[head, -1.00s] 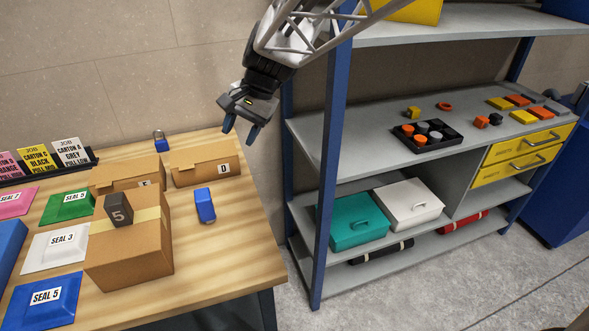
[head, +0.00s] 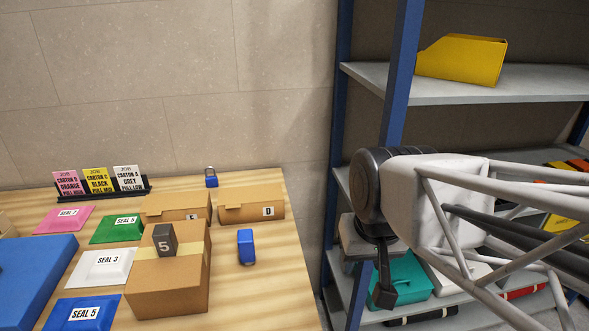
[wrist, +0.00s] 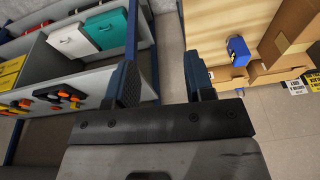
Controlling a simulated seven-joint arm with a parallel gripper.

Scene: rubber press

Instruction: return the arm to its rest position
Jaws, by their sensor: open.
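My gripper (wrist: 163,80) shows in the wrist view with its two blue-grey fingers apart and nothing between them. In the head view my gripper (head: 378,285) hangs to the right of the table, in front of the shelf unit, with its fingers pointing down. My pale lattice arm comes in from the right. A carton with a dark block marked 5 (head: 164,239) on it stands on the table, apart from the gripper.
The wooden table (head: 284,245) holds cartons, a blue object (head: 246,247), coloured seal pads and job cards (head: 97,181). The blue shelf post (head: 399,75) rises close behind my arm. A teal case (head: 412,285) sits on a lower shelf. A yellow bin (head: 462,60) is on the upper shelf.

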